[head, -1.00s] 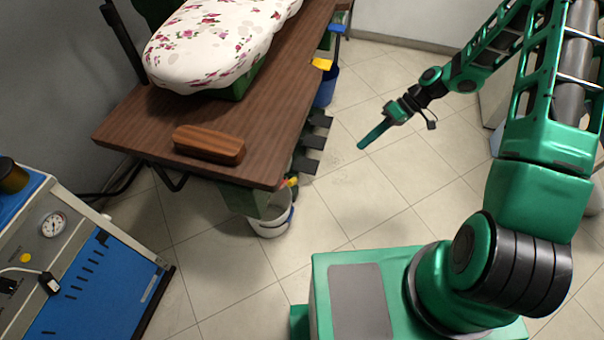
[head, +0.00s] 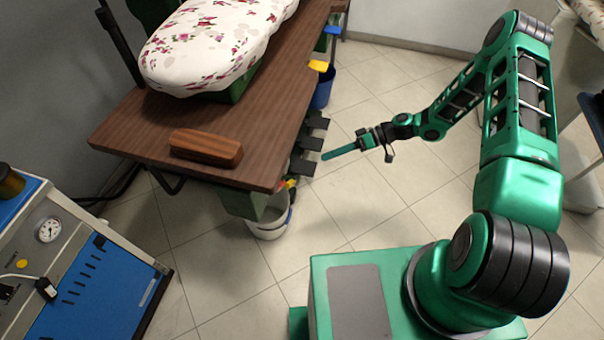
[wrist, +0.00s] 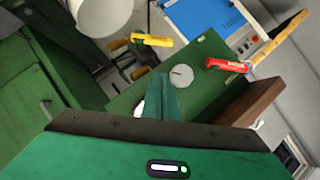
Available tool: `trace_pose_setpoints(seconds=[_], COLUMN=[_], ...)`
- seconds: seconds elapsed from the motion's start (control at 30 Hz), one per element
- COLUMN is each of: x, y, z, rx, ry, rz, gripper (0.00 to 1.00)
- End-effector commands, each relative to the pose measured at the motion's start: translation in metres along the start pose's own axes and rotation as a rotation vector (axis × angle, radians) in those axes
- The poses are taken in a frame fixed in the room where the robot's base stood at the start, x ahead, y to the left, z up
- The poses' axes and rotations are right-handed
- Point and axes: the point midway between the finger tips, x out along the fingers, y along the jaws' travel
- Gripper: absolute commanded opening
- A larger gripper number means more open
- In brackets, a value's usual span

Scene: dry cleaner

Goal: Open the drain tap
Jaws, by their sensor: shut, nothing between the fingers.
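Lever-handled taps sit on the green panel (wrist: 190,95) under the ironing table. In the wrist view one has a red handle (wrist: 227,65) and another a yellow handle (wrist: 152,40). I cannot tell which is the drain tap. In the head view the handles show only as small red and yellow specks (head: 288,183) above a white bucket (head: 272,218). The bucket also shows in the wrist view (wrist: 100,14). My gripper (head: 326,156) is shut and empty, pointing left toward the table's edge, apart from the taps. In the wrist view its fingers (wrist: 160,82) cover part of the panel.
The wooden tabletop (head: 125,125) overhangs the taps, with a brown wooden block (head: 206,147) and a floral padded board (head: 208,45) on it. Dark pedals (head: 308,142) and a blue bucket (head: 322,90) are near its side. A blue machine (head: 85,290) stands lower left.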

Motion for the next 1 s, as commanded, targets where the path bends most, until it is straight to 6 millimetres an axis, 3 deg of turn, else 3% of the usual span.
trace_pose_setpoints(seconds=[0.27,0.7,1.0], x=[0.028,0.106,0.126], y=[-0.001,-0.001,0.000], z=[0.001,0.005,0.026], rx=[0.001,0.003,0.001], ry=[-0.003,-0.003,-0.001], rz=[-0.003,-0.003,0.000], gripper=[0.00,0.00,0.00])
